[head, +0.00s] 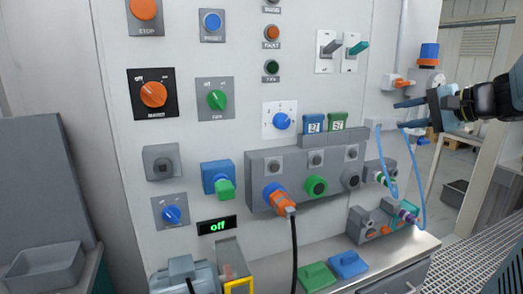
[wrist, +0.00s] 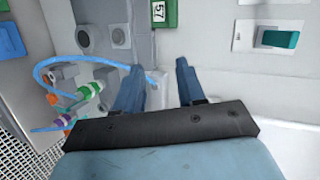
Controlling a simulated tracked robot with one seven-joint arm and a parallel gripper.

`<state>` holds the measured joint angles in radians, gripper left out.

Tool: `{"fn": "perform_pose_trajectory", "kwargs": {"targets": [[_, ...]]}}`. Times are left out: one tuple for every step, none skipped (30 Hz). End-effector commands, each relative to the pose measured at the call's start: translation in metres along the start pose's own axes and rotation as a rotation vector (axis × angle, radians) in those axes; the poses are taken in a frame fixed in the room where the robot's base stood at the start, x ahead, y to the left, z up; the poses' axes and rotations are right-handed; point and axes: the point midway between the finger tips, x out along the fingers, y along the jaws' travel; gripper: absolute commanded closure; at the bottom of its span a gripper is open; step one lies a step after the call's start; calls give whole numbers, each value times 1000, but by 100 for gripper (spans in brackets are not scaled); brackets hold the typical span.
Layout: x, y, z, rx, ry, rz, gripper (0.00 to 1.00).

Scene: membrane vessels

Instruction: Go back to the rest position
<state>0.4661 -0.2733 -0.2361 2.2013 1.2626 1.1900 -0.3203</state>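My gripper (head: 398,114) is at the right of the head view, in front of the right part of the white panel (head: 225,125). Its two blue fingers point left and stand apart. In the wrist view, my gripper (wrist: 157,78) also shows its fingers spread, with nothing visible held between them. A light blue hose (head: 421,190) loops below my gripper. In the wrist view the hose (wrist: 62,62) runs to the left finger and passes partly out of sight. I cannot tell whether they touch.
A grey socket box (head: 258,205) with an orange plug (head: 279,198) and black cable sticks out from the panel. A ledge (head: 395,262) carries green (head: 317,277) and blue (head: 348,265) blocks. An orange valve (head: 402,83) sits near my gripper. Open room lies at the far right.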

Motion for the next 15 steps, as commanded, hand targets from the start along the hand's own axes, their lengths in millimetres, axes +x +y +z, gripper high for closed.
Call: {"fn": "perform_pose_trajectory", "kwargs": {"targets": [[9,6,29,-43,-49,65,61],[13,12,43,-69,-74,108,61],[17,19,62,-105,-103,163,61],[19,25,76,-134,-125,204,61],[21,31,88,-164,-143,245,61],[22,40,104,-207,-167,298,61],[22,46,116,-242,-182,339,61],[22,53,126,-277,-196,377,61],[20,62,140,-327,-213,427,61],[19,68,148,-367,-222,465,61],[17,75,157,-407,-232,501,61],[14,83,167,-462,-239,548,61],[11,89,174,-506,-245,581,61],[8,95,180,-550,-249,614,61],[4,102,187,-611,-248,655,61]]}}
